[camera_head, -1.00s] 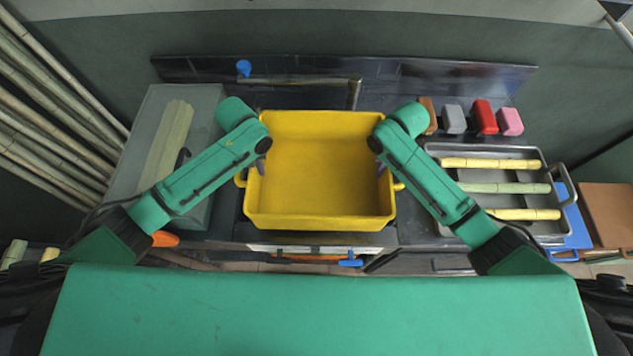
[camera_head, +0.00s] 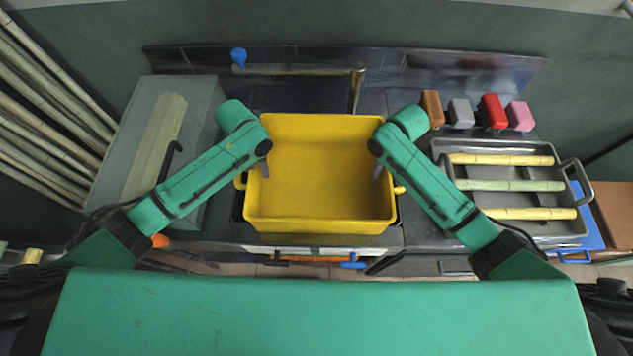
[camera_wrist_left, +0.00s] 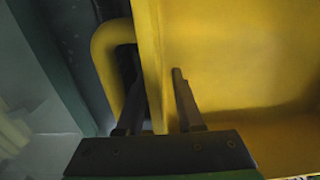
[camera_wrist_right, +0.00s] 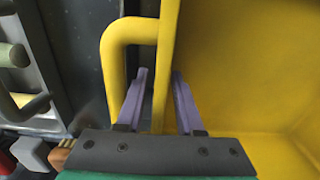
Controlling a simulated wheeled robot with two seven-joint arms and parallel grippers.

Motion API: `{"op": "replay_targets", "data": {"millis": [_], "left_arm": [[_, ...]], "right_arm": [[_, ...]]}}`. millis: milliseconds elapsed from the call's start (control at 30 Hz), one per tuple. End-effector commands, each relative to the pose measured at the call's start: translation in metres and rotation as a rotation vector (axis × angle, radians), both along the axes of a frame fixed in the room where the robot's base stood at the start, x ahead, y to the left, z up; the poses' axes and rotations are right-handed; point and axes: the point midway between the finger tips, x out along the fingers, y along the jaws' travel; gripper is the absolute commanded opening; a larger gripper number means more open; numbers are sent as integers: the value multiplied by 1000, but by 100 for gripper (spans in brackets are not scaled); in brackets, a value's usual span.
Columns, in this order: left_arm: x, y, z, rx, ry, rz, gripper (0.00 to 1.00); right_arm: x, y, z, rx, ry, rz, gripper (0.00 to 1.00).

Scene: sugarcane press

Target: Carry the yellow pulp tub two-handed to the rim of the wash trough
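The yellow pulp tub (camera_head: 320,175) is in the middle of the head view, upright and empty inside. In the left wrist view (camera_wrist_left: 155,95) and right wrist view (camera_wrist_right: 160,95), one finger is inside the tub and the other is between wall and side handle. A dark basin area (camera_head: 300,98), apparently the wash trough, shows behind the tub below a tap (camera_head: 357,85). The tub hides most of it. The tub's underside is hidden.
A grey metal tray (camera_head: 445,150) with cane pieces lies on the right. Several small coloured blocks (camera_head: 492,112) stand behind it. A grey box (camera_head: 205,105) stands left. A dark backsplash (camera_head: 450,68) closes the back. Cane poles (camera_head: 50,100) lean at far left.

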Motion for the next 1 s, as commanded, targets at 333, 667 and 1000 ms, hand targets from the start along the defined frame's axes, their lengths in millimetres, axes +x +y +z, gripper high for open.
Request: {"op": "replay_targets", "data": {"millis": [333, 667, 1000], "left_arm": [[3, 0, 77, -1, -7, 0, 36], [1, 0, 119, 1, 0, 0, 36], [1, 0, 118, 0, 0, 0, 36]], "right_arm": [[0, 0, 0, 0, 0, 0, 36], [1, 0, 6, 2, -2, 0, 36], [1, 1, 88, 2, -5, 0, 36]]}}
